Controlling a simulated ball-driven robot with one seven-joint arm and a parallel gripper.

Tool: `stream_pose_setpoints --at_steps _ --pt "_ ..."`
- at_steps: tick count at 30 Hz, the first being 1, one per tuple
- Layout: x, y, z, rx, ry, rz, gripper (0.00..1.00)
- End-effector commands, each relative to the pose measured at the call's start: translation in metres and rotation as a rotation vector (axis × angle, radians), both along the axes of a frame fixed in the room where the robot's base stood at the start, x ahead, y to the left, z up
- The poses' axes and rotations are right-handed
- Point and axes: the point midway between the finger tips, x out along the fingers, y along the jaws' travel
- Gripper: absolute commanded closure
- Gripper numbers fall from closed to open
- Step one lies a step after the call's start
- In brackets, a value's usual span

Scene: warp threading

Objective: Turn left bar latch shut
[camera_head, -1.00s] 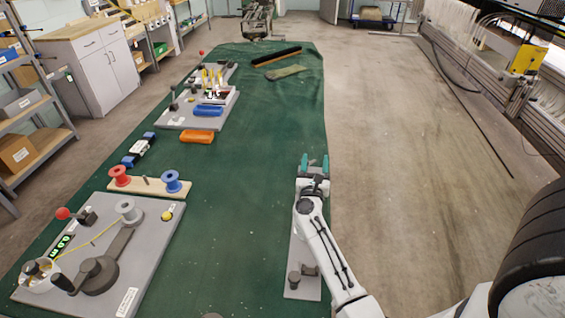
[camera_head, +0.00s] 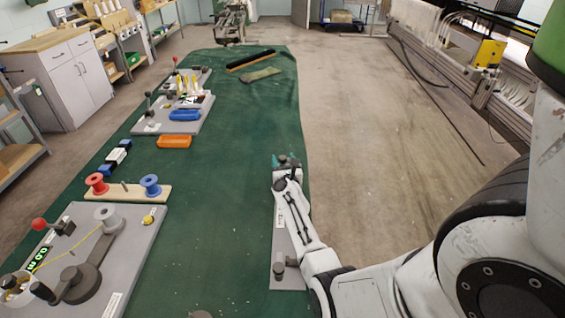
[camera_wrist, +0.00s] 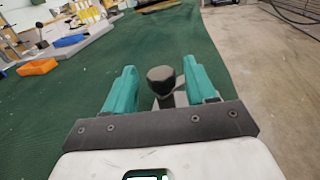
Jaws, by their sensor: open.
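A narrow grey latch plate (camera_head: 285,272) lies along the right edge of the green table, partly hidden by my arm. A dark knob with a lever (camera_head: 279,267) stands at its near end. My gripper (camera_head: 286,161) is at the plate's far end. In the wrist view, a dark round-topped latch knob (camera_wrist: 161,76) stands between the two teal fingers of my gripper (camera_wrist: 159,92). The fingers are open, one on each side, with a visible gap on the left. Contact on the right cannot be told. The latch bar's angle is mostly hidden.
A grey board (camera_head: 95,255) with a crank and spool is at the near left. A wooden strip (camera_head: 126,192) holds red and blue spools. Orange (camera_head: 174,142) and blue (camera_head: 185,115) pieces lie further back. The green cloth (camera_head: 220,210) between is clear.

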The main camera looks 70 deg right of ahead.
Motion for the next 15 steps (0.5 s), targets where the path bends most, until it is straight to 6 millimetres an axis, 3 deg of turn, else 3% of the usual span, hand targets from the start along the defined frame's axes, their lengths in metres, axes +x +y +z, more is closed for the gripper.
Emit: stream_pose_setpoints --at_steps 5,14,15 --pt "0.0044 -0.0106 0.0000 0.000 0.001 -0.001 0.44" --pt "0.0054 -0.0115 0.0009 0.000 0.001 0.000 0.44" --pt "0.0054 -0.0115 0.0009 -0.001 0.000 0.000 0.48"
